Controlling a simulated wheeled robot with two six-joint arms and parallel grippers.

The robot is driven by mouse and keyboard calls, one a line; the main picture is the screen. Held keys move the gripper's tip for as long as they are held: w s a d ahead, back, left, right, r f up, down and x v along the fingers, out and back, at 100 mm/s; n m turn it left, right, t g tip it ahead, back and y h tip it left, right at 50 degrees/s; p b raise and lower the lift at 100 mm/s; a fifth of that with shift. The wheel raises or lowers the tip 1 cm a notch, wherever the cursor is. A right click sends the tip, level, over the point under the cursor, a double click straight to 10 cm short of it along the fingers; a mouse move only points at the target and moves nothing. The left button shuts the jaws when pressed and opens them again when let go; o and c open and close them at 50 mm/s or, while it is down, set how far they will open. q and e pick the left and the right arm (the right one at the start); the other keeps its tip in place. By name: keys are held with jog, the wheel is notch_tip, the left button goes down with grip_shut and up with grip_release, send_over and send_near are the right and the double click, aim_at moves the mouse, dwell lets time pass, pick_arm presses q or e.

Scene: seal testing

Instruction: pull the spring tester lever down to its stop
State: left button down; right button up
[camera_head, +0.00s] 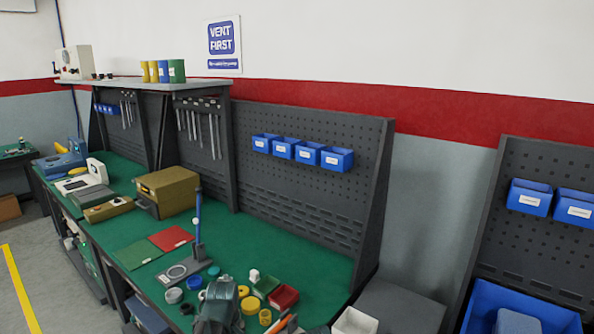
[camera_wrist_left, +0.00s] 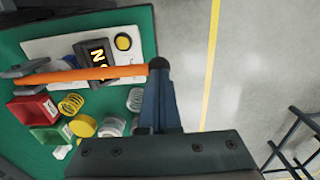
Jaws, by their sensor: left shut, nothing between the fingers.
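The spring tester's long orange lever (camera_wrist_left: 90,75) runs across the left wrist view and ends in a black knob (camera_wrist_left: 159,63). The tester's pale body (camera_wrist_left: 60,48) carries a black display (camera_wrist_left: 97,54) and a round yellow button (camera_wrist_left: 123,42). My left gripper (camera_wrist_left: 160,85) is shut and empty, its fingertips at the knob end of the lever. I cannot tell whether they touch it or are above it. In the head view, only a bit of orange (camera_head: 284,322) shows at the bottom edge beside my left arm; most of the tester is out of view.
A red bin (camera_wrist_left: 34,108), a green bin (camera_wrist_left: 45,137), springs and a yellow cap (camera_wrist_left: 82,126) lie close to the lever. A stand with a blue post (camera_head: 197,225) rises from the green bench (camera_head: 320,262). Bare floor lies beyond the bench edge.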

pick_arm(q)
jog(key=shift+f, duration=0.35)
jog(key=shift+r, duration=0.1)
notch_tip(320, 180, up, 9)
jog(key=p, duration=0.8)
jog(key=shift+p, duration=0.4)
